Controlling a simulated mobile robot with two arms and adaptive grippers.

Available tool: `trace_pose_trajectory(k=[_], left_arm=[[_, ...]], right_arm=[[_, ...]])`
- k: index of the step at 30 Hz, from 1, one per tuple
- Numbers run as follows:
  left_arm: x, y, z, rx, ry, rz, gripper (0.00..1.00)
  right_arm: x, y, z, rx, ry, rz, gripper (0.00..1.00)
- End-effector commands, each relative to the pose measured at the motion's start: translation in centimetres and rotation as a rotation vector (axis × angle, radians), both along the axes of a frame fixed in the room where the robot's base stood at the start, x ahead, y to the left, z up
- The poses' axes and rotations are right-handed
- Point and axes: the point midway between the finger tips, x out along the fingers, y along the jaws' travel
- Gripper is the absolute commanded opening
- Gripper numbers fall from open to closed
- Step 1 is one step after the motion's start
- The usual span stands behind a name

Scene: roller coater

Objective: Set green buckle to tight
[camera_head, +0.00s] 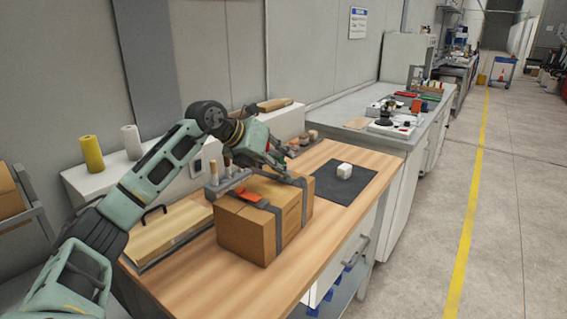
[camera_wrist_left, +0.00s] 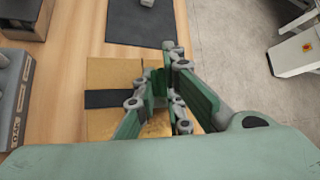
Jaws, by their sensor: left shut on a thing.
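A brown cardboard box (camera_head: 242,235) stands on the wooden table with two dark straps around it. An orange-red buckle (camera_head: 249,196) lies on the left strap. My left gripper (camera_head: 293,180) is over the right strap (camera_head: 279,230) at the top of the box and hides the buckle there in the head view. In the left wrist view the gripper (camera_wrist_left: 160,95) is low over the box (camera_wrist_left: 107,72) and strap (camera_wrist_left: 103,99), shut on a small green piece, the green buckle (camera_wrist_left: 158,82), mostly hidden by the fingers. Its tight or loose setting cannot be told.
A dark mat (camera_head: 343,183) with a small white block (camera_head: 344,171) lies right of the box on the wooden table (camera_head: 195,280). A grey holder with upright tools (camera_head: 226,183) stands close behind the box. A framed wooden panel (camera_head: 165,235) lies to the left.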

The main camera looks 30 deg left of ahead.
Motion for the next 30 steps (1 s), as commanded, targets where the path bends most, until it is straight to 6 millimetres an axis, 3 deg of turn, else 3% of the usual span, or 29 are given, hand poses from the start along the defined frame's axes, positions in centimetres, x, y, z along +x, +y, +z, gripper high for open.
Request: trace_pose_trajectory(k=[30], left_arm=[[-0.05, 0.60, -1.08, -0.176, 0.020, -0.001, 0.00]], right_arm=[[0.00, 0.20, -0.14, 0.002, -0.001, -0.002, 0.40]])
